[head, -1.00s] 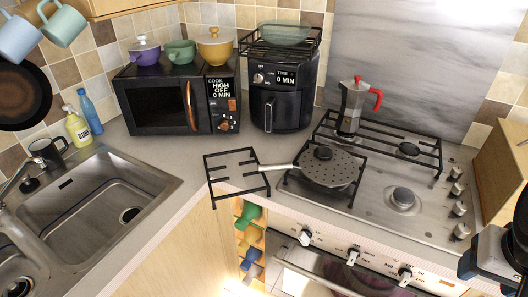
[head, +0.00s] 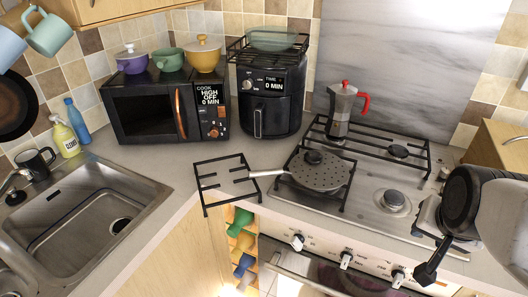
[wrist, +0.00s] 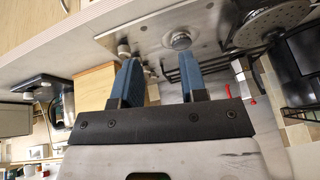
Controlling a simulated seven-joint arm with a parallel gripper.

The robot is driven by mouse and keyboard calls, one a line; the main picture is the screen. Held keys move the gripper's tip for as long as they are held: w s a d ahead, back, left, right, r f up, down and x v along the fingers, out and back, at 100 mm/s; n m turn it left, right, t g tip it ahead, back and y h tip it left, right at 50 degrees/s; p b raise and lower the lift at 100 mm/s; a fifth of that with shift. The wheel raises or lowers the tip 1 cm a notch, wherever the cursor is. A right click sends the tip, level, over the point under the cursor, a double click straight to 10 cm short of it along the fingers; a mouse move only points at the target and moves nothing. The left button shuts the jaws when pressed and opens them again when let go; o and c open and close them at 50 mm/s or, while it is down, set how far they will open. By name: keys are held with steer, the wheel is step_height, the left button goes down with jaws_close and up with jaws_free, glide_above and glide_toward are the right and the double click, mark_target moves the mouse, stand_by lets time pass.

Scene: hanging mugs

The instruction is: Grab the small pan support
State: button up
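The small pan support (head: 203,187) is a black metal frame with inward prongs. In the head view it lies on the counter left of the hob, its front corner at the counter's front edge. I cannot make it out in the wrist view. My gripper (wrist: 160,66) has two blue fingers standing apart with nothing between them. In the head view, my arm is at the right, over the hob's right side and well away from the support; the fingertips are not clear there.
A perforated pan (head: 322,173) sits on the hob's left support, its handle reaching the small support. A moka pot (head: 342,108) stands on the rear support. The sink (head: 75,222) is left, the air fryer (head: 270,98) behind. Counter left of the small support is clear.

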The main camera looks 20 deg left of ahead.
mark_target(231, 201)
steer(key=w+a+f+m+t+y, duration=0.1)
steer(key=w+a+f+t+y, duration=0.15)
steer(key=a, duration=0.55)
steer(key=w+a+f+m+t+y, duration=0.1)
steer(key=w+a+f, duration=0.25)
steer(key=a, duration=0.45)
steer(key=w+a+f+m+t+y, duration=0.1)
steer(key=w+a+f+t+y, duration=0.15)
steer(key=a, duration=0.45)
steer(key=s+a+f+m+y, duration=0.1)
steer(key=s+a+f+y, duration=0.1)
steer(key=a, duration=0.4)
steer(key=s+a+f+m+y, duration=0.1)
steer(key=s+a+f+y, duration=0.1)
steer(key=s+a, duration=0.2)
steer(key=s+a+f+m+y, duration=0.1)
steer(key=s+a+f+y, duration=0.1)
steer(key=a, duration=0.7)
steer(key=shift+s+a+f+m+t+y, duration=0.1)
steer(key=shift+s+f+m+t+y, duration=0.25)
steer(key=shift+f, duration=0.25)
steer(key=shift+a, duration=0.1)
steer(key=shift+x, duration=1.25)
steer(key=shift+w, duration=0.1)
steer(key=shift+x, duration=2.5)
